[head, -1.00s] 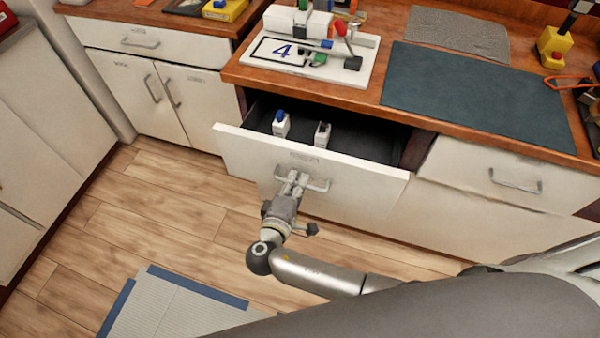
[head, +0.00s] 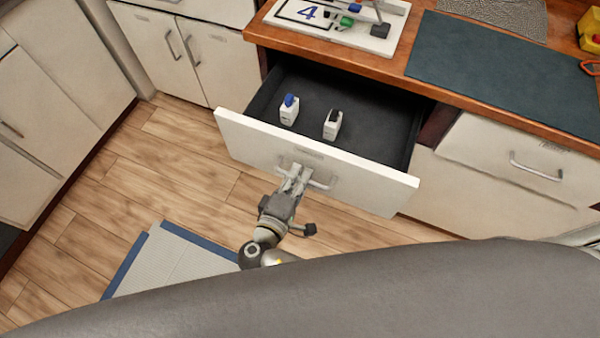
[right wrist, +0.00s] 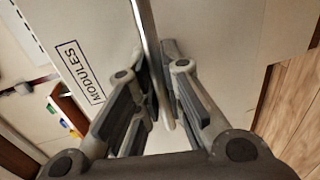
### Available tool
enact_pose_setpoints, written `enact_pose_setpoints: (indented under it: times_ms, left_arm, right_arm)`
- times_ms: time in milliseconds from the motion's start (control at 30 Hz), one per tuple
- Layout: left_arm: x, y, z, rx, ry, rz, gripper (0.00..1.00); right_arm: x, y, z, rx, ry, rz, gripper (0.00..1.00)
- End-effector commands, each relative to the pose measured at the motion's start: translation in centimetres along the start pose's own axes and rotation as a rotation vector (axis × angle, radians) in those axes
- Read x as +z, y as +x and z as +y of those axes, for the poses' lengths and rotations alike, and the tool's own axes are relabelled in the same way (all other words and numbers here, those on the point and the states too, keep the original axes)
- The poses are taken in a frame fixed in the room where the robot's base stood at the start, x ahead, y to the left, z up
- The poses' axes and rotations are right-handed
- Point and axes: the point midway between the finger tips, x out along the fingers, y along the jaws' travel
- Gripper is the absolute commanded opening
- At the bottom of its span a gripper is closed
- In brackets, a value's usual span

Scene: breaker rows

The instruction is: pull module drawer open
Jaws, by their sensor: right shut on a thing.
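The module drawer (head: 370,180) stands well open below the wooden counter, its dark interior showing. Inside it stand two white modules, one with a blue top (head: 289,110) and one with a black top (head: 332,125). My right gripper (head: 292,175) is shut on the drawer's bar handle (head: 322,184) at the middle of the front. In the right wrist view the handle (right wrist: 150,50) passes between the fingers (right wrist: 158,95), beside a label reading MODULES (right wrist: 80,70). My left gripper is not in view.
The counter (head: 330,50) above holds a white board (head: 385,40) marked 4 and a dark mat (head: 500,75). A closed drawer (head: 490,160) is to the right, cabinet doors (head: 180,50) to the left. A grey, blue-edged mat (head: 170,265) lies on the wooden floor.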

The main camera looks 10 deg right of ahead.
Motion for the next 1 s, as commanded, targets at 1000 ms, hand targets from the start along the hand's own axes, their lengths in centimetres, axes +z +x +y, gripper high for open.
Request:
enact_pose_setpoints:
  times_ms: [1000]
  left_arm:
    - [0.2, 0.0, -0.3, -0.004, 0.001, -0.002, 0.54]
  right_arm:
    - [-0.1, -5.5, -0.1, -0.006, 0.001, 0.002, 0.32]
